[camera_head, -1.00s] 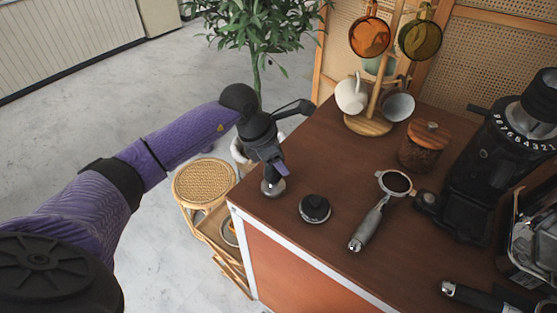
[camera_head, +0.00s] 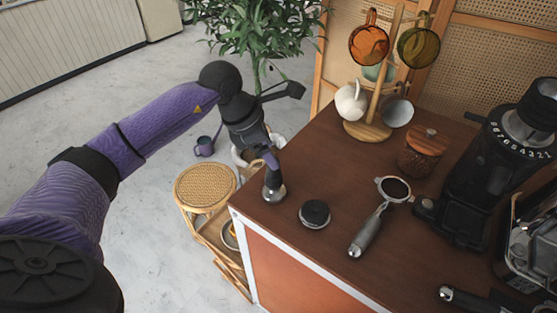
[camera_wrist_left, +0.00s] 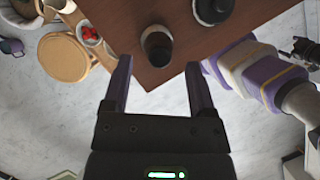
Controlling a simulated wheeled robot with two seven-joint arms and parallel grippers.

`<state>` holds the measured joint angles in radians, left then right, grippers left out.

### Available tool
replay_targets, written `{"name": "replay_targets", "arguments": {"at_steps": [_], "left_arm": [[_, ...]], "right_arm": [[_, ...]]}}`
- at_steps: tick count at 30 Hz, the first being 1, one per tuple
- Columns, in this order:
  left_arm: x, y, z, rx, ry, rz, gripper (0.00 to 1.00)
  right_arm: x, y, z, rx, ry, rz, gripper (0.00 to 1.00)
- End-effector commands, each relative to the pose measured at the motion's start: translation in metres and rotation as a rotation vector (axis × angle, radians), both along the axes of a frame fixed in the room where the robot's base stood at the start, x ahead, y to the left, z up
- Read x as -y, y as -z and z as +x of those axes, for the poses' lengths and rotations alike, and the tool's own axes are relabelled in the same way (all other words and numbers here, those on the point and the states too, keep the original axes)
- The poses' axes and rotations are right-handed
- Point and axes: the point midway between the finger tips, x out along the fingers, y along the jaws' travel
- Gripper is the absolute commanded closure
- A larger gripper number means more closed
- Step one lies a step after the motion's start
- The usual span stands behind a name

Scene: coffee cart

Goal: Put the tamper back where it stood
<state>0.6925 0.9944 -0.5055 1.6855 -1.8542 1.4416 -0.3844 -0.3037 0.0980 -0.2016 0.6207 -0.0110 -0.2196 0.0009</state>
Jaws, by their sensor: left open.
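The tamper (camera_head: 274,187), with a dark handle and a silver base, stands upright on the brown counter near its left edge. It also shows in the left wrist view (camera_wrist_left: 157,45), beyond the fingertips and between their lines. My left gripper (camera_head: 268,156) is open and empty, just above and behind the tamper's handle in the head view. In the left wrist view its two fingers (camera_wrist_left: 160,78) are spread wide, with a gap between them and the tamper. My right gripper is not clearly seen in either view.
A round black puck-like tool (camera_head: 315,213) sits right of the tamper. A portafilter (camera_head: 367,232), a wooden-lidded jar (camera_head: 422,152), a grinder (camera_head: 490,180) and a mug tree (camera_head: 366,130) stand farther right. A rattan stool (camera_head: 204,186) is left of the counter.

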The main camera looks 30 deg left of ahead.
Motion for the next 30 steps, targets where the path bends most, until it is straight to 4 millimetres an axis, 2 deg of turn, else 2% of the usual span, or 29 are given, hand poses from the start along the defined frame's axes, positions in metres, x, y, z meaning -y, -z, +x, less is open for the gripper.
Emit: {"name": "replay_targets", "arguments": {"at_steps": [1,3,7,11,23,25,26,28,29,30], "left_arm": [[-0.005,-0.015,-0.004,0.004,-0.002,0.004,0.27],[-0.009,-0.030,-0.009,0.003,-0.002,0.003,0.27],[-0.015,-0.049,-0.015,0.002,-0.001,0.001,0.27],[-0.016,-0.055,-0.018,-0.001,0.000,0.001,0.27],[-0.014,-0.054,-0.017,0.002,0.004,-0.011,0.27],[0.007,-0.050,-0.014,0.028,0.025,-0.093,0.27],[0.025,-0.049,-0.013,0.048,0.040,-0.168,0.27],[0.084,-0.050,-0.012,0.104,0.058,-0.458,0.27],[0.114,-0.058,-0.014,0.126,0.040,-0.643,0.27],[0.148,-0.075,-0.017,0.145,-0.025,-0.922,0.27]], "right_arm": [[0.000,-0.004,0.000,0.001,0.000,-0.001,0.00],[0.000,-0.006,0.000,0.000,0.000,-0.001,0.00],[0.001,-0.007,0.000,0.000,0.001,-0.002,0.00],[0.000,-0.008,0.000,0.000,0.001,-0.001,0.00],[-0.002,-0.007,0.001,0.001,0.001,0.001,0.00],[-0.002,-0.007,0.001,0.001,0.000,0.002,0.00],[-0.002,-0.007,0.001,0.001,0.000,0.002,0.00],[-0.002,-0.007,0.001,0.001,0.000,0.002,0.00],[-0.002,-0.007,0.001,0.001,0.000,0.002,0.00],[-0.003,-0.007,0.001,0.001,0.000,0.003,0.00]]}}
